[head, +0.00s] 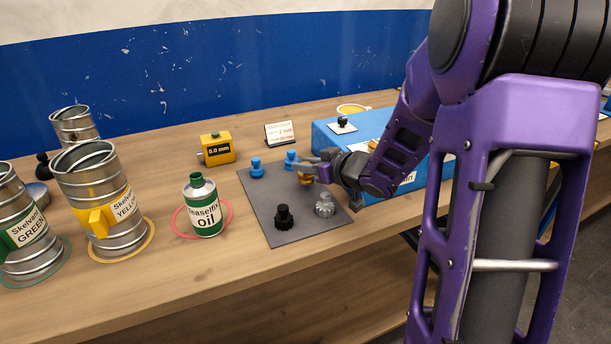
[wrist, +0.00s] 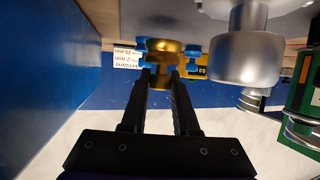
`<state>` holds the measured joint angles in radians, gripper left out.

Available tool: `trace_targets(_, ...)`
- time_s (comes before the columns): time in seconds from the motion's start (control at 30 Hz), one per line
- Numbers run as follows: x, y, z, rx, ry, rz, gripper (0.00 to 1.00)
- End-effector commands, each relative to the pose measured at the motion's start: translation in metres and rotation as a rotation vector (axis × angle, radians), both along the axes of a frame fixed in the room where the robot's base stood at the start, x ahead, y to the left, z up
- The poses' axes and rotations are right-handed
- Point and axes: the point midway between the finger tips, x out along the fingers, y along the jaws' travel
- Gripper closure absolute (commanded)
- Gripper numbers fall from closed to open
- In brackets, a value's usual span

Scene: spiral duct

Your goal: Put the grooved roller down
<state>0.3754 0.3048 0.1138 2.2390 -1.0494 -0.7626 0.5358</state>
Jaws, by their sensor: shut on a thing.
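My gripper (head: 308,172) is shut on a brass-gold grooved roller (head: 305,181), which sits between the fingertips. In the wrist view the roller (wrist: 165,62) shows its waist-like groove and wider ends. It is over the back right part of the dark grey mat (head: 262,205); I cannot tell whether it touches the mat. On the mat are two blue rollers, one at the back left (head: 256,168) and one beside my gripper (head: 291,159). A black roller (head: 284,217) and a grey toothed roller (head: 325,205) stand near the front.
A blue box (head: 345,142) stands close behind and right of my gripper. A green oil can (head: 204,207) stands left of the mat. Behind are a yellow gauge (head: 217,148) and a white card (head: 280,133). Metal ducts (head: 75,162) stand far left. The mat's middle is clear.

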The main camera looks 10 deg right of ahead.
Motion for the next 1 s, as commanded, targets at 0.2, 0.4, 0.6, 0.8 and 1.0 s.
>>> trace_targets(0.2, 0.0, 0.0, -0.0178, -0.001, 0.0, 0.0, 1.0)
trace_targets(0.4, -0.0002, 0.0, -0.0187, 0.0, 0.001, 0.0, 1.0)
trace_targets(0.6, -0.0002, 0.0001, -0.0209, 0.0, 0.001, 0.0, 0.5)
trace_targets(0.8, -0.0002, 0.0, -0.0207, 0.0, 0.001, 0.0, 0.42)
trace_targets(1.0, 0.0001, -0.0001, -0.0175, -0.002, -0.001, 0.0, 0.42)
